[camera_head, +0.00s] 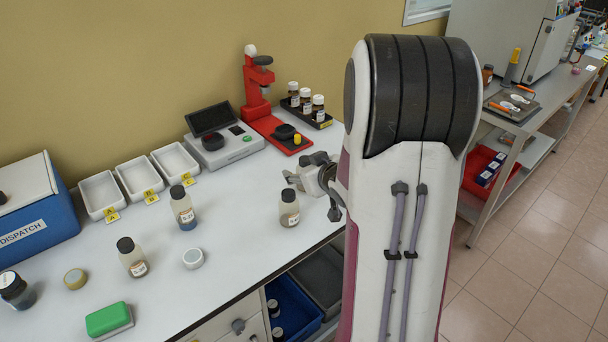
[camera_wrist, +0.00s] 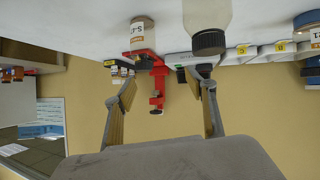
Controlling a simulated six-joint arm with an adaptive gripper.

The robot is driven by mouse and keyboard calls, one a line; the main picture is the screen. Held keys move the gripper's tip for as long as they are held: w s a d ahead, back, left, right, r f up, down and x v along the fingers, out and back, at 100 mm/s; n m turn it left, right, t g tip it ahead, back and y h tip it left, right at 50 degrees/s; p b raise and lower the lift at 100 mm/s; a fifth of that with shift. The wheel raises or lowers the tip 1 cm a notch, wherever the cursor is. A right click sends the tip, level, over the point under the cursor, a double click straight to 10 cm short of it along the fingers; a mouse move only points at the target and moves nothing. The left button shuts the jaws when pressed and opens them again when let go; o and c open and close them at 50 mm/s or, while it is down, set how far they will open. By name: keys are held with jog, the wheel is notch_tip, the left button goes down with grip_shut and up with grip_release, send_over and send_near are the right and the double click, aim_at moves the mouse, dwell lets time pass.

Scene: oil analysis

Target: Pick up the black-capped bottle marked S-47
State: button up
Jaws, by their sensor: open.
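My gripper (camera_head: 312,194) is open and empty over the table, just right of a pale, black-capped bottle (camera_head: 290,209); this bottle's marking is too small to read. Both fingers (camera_wrist: 162,90) show spread apart in the wrist view, which is upside down. I cannot tell for sure which wrist-view bottle matches the one beside my gripper.
More black-capped bottles stand left, one with blue liquid (camera_head: 184,211) and one pale (camera_head: 132,259). White trays (camera_head: 101,193), a grey instrument (camera_head: 228,148), a red press (camera_head: 258,95) and amber bottles (camera_head: 306,101) line the back. A green block (camera_head: 108,318) lies at the front.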

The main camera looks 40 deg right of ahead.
jog(key=shift+t+y, duration=0.4)
jog(key=shift+t, duration=0.3)
jog(key=d+f, duration=0.2)
jog(key=f, duration=0.1)
jog(key=d+f, duration=0.1)
jog(key=shift+s+f, duration=0.15)
jog(key=shift+f, duration=0.1)
jog(key=shift+s+d+f+t+y, duration=0.15)
jog(key=shift+f, duration=0.3)
jog(key=shift+s+d+f+t+y, duration=0.1)
jog(key=shift+d+f+t+y, duration=0.05)
jog(key=shift+f, duration=0.3)
jog(key=shift+x, duration=1.3)
jog(key=shift+d+x, duration=0.2)
jog(key=shift+x, duration=1.1)
jog(key=shift+d+x, duration=0.2)
jog(key=shift+x, duration=1.1)
jog(key=shift+r, duration=0.15)
